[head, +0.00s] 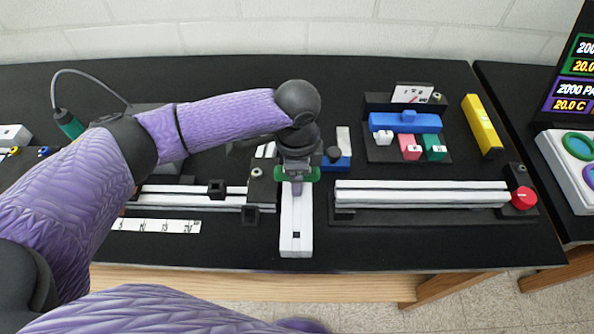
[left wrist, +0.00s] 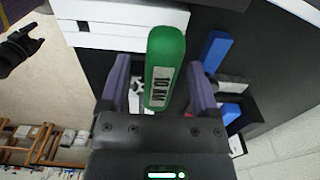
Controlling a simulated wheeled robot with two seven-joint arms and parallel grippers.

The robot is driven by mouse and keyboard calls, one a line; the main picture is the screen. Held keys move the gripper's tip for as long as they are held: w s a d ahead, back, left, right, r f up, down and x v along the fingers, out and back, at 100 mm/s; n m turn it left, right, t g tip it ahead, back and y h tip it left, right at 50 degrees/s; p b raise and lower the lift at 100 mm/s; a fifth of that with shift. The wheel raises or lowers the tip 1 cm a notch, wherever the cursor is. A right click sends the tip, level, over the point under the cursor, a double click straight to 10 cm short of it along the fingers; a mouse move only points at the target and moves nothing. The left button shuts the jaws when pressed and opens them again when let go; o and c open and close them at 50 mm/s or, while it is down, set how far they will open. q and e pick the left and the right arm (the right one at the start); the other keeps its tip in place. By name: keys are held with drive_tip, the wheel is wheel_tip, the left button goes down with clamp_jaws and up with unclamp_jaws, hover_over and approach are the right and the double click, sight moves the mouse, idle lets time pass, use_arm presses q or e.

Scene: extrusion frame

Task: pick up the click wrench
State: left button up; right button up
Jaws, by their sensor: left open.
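The click wrench (left wrist: 163,75) shows in the left wrist view as a green handle with a white label that seems to read 10 NM. In the head view, only bits of green (head: 313,174) show at the fingers. My left gripper (head: 297,187) points down over the middle of the bench. Its two purple fingers (left wrist: 160,66) are apart, one on each side of the green handle, with narrow gaps visible. The rest of the wrench is hidden by the gripper.
A white bar (head: 297,228) lies below the gripper toward the front edge. White extrusions lie left and right (head: 420,193), the right one beside a red knob (head: 523,198). Behind are a blue block (head: 405,122) and a yellow bar (head: 482,124). Bare black bench shows at the front right.

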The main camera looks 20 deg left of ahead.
use_arm(q)
clamp_jaws()
idle(0.4)
wheel_tip(320, 180, up, 10)
drive_tip(key=shift+r+p, duration=0.25)
drive_tip(key=shift+p, duration=0.55)
drive_tip(key=c, duration=0.7)
unclamp_jaws()
clamp_jaws()
